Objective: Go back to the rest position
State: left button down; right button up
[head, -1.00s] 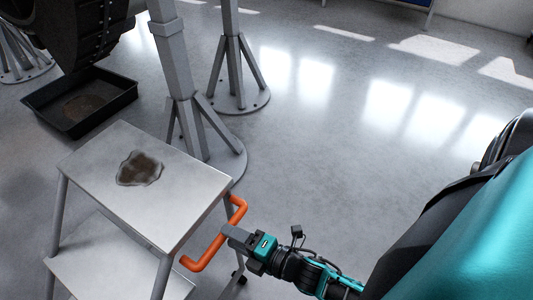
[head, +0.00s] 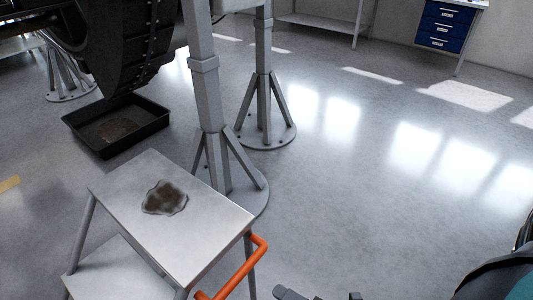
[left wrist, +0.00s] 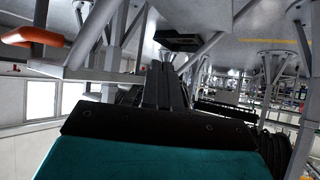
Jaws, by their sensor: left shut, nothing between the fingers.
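My left gripper (left wrist: 164,86) is shut and empty in the left wrist view, its dark fingers together. In the head view only the end of a gripper and a bit of its arm show at the bottom edge. They are just right of the orange handle (head: 246,268) and apart from it. That handle belongs to a grey step stand (head: 213,218) and also shows at the upper left of the left wrist view (left wrist: 33,37). My right gripper cannot be made out in either view.
A dark wet patch (head: 164,197) lies on the stand's top. A black drip tray (head: 146,131) is on the floor behind it. Grey support stands (head: 208,100) rise beside them. Blue drawers (head: 447,25) stand at the back right. The floor to the right is clear.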

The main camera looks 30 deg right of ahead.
pick_arm(q)
jog(key=r+p, duration=0.1)
jog(key=a+r+p, duration=0.1)
jog(key=p, duration=0.1)
jog(key=s+r+p, duration=0.1)
jog(key=shift+a+y+p, duration=0.3)
jog(key=shift+p, duration=0.05)
pick_arm(e)
jog(key=w+r+m+g+h, duration=0.1)
jog(key=w+r+m, duration=0.1)
jog(key=m, duration=0.8)
jog(key=w+r+m+g+h, duration=0.2)
jog(key=w+m, duration=0.1)
jog(key=m, duration=0.7)
jog(key=shift+a+r+g+h, duration=0.2)
jog(key=shift+r+g+h, duration=0.1)
jog(key=shift+r, duration=0.05)
